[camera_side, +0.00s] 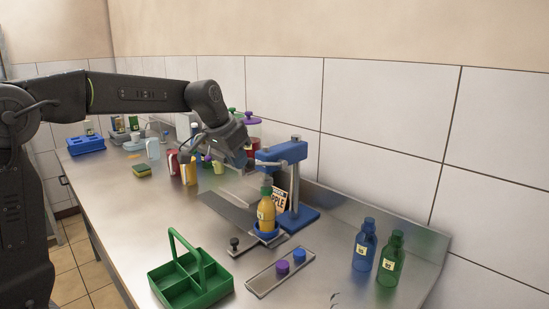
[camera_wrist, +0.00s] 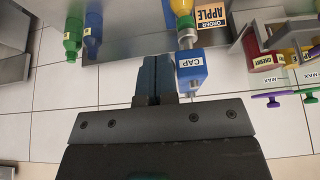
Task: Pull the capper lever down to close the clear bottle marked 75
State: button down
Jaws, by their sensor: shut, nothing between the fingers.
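The capper (camera_side: 283,152) is a blue head on a metal post over a blue base. In the wrist view its blue block (camera_wrist: 190,72) reads CAP. A bottle (camera_side: 266,213) with yellow-orange contents and a green top stands upright in a blue holder under the head; it also shows in the wrist view (camera_wrist: 182,6). Its label is too small to read. My gripper (camera_wrist: 155,58) is shut and empty, its fingers beside the CAP block. In the side view it is at the left of the capper head, its fingertips hard to make out. I cannot tell whether it touches the lever.
An ORDER APPLE card (camera_wrist: 211,14) stands behind the bottle. A green crate (camera_side: 190,281), a tray with blue and purple caps (camera_side: 281,272), and blue (camera_side: 364,245) and green (camera_side: 391,258) bottles are in front and right. Jars and pumps crowd the back.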

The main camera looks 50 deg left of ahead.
notch_tip(320, 180, up, 9)
dwell(0.8)
